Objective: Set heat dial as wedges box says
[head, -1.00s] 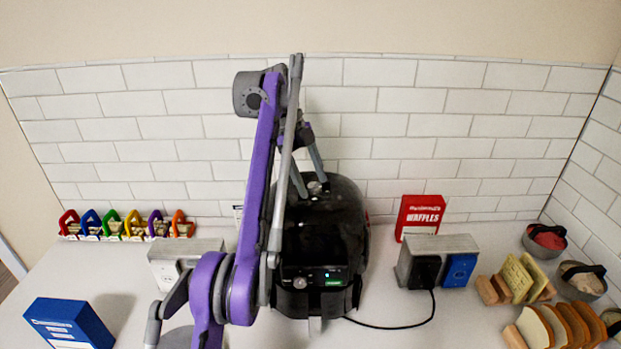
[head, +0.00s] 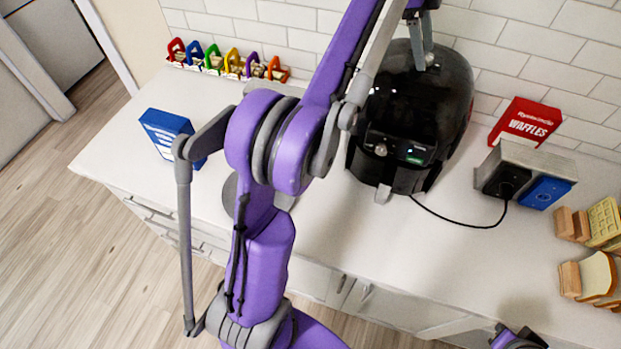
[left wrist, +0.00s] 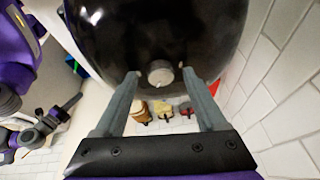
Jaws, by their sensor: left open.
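A black rounded air fryer (head: 415,105) stands on the counter against the tiled wall. On its top is a light grey round dial (left wrist: 160,73). A smaller knob (head: 380,150) sits on its front beside a lit green display (head: 415,160). My left gripper (head: 424,58) is open over the fryer's top. In the left wrist view its fingers lie on either side of the top dial, apart from it; their height relative to it is unclear. A blue box (head: 172,133) stands at the left; its print is too small to read. A red box (head: 526,124) reads WAFFLES.
Several coloured clip-like holders (head: 230,63) line the back wall at left. A grey outlet block (head: 535,160) with a black plug and blue plate stands right of the fryer, its cord on the counter. Bread racks (head: 598,275) are at far right. My left arm covers mid-counter.

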